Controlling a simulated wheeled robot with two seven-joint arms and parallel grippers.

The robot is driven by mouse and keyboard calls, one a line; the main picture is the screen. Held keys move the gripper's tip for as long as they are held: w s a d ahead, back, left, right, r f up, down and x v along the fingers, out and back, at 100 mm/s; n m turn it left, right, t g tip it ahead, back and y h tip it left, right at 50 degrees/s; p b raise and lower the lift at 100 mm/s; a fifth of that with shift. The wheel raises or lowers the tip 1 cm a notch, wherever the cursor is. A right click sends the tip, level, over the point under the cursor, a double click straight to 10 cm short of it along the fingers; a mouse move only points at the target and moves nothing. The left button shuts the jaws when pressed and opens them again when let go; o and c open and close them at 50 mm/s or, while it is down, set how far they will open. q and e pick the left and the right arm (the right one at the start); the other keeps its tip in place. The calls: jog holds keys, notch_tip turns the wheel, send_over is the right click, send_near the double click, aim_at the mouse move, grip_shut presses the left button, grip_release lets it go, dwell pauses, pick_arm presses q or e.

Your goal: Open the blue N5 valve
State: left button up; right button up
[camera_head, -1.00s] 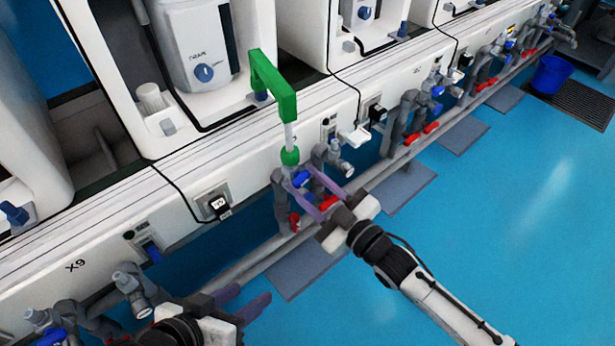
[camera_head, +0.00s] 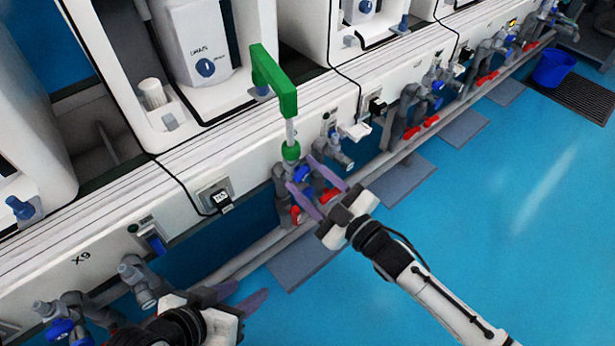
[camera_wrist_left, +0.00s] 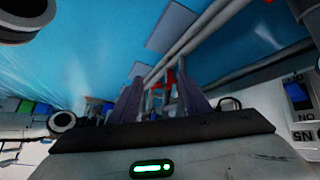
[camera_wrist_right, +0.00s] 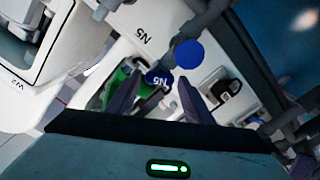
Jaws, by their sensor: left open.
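The blue N5 valve handle (camera_head: 301,173) sits on grey pipework below the green-capped fitting (camera_head: 291,151). In the right wrist view the blue part marked N5 (camera_wrist_right: 158,78) shows between the fingertips, with a round blue knob (camera_wrist_right: 188,54) just beyond. My right gripper (camera_head: 299,172) is open, with one purple finger on each side of the blue handle. I cannot tell whether either finger touches it. My left gripper (camera_head: 252,288) is open and empty at the lower left, in front of the bench. Its fingers also show in the left wrist view (camera_wrist_left: 160,92).
Red handles (camera_head: 296,214) sit low on the pipes close to my right gripper. A grey pipe rail (camera_head: 250,255) runs along the bench front. The blue floor (camera_head: 480,220) at right is mostly clear.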

pick_arm(q)
jog(key=shift+r, duration=0.2)
pick_arm(e)
jog(key=shift+o, duration=0.5)
jog(key=shift+s+d, duration=0.2)
jog(key=shift+s, duration=0.05)
pick_arm(q)
jog(key=p, duration=0.1)
jog(key=a+r+n+t+p, duration=0.1)
jog(key=p, duration=0.1)
jog(key=shift+s+a+r+y, duration=0.15)
jog(key=shift+a+y, duration=0.1)
jog(key=shift+y, duration=0.05)
pick_arm(e)
jog(key=v, duration=0.9)
jog(key=shift+s+d, duration=0.2)
jog(key=shift+s, duration=0.1)
